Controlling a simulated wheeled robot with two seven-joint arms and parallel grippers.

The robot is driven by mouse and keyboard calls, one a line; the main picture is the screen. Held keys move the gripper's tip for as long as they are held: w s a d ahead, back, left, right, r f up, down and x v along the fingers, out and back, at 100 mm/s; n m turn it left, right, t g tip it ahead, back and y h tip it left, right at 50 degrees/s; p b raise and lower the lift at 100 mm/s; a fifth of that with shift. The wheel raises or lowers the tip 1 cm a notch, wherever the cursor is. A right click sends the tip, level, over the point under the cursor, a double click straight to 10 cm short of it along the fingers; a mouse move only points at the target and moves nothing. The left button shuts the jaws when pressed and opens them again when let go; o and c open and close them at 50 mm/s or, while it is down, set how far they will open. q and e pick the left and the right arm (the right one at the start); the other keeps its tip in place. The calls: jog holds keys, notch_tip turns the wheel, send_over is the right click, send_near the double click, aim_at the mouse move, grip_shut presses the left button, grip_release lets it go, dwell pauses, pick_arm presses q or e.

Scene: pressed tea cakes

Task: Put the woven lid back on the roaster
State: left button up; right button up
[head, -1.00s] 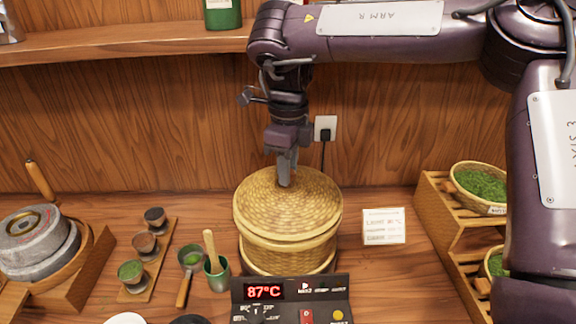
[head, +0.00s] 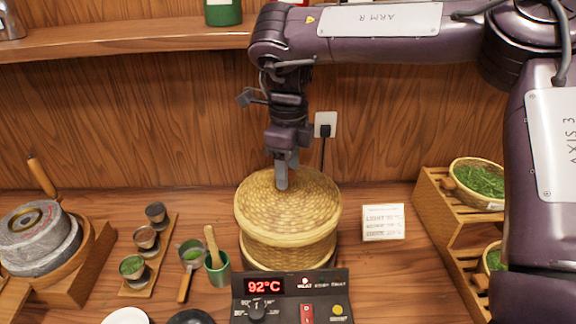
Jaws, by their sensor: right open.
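The woven lid (head: 308,211) rests on top of the round basket-like roaster (head: 290,254) and covers its opening. It looks about level. The roaster's control panel (head: 330,300) in front reads 92°C. My right gripper (head: 283,182) is open and points down at the middle of the lid's top, with its fingertips at or just above the weave. The fingers hide any knob there, and I cannot tell whether they touch the lid. My left gripper is not in view.
A stone mill (head: 38,236) stands at the far left. Small cups on a wooden board (head: 152,262), a green cup (head: 217,269) and a scoop stand left of the roaster. A white card (head: 383,222) and a wooden rack (head: 437,212) with leaf baskets are on the right.

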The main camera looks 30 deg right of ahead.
jog(key=shift+r, duration=0.35)
notch_tip(320, 180, up, 12)
jog(key=p, duration=0.2)
jog(key=shift+r+p, duration=0.2)
jog(key=shift+p, duration=0.1)
jog(key=shift+s+f, duration=0.1)
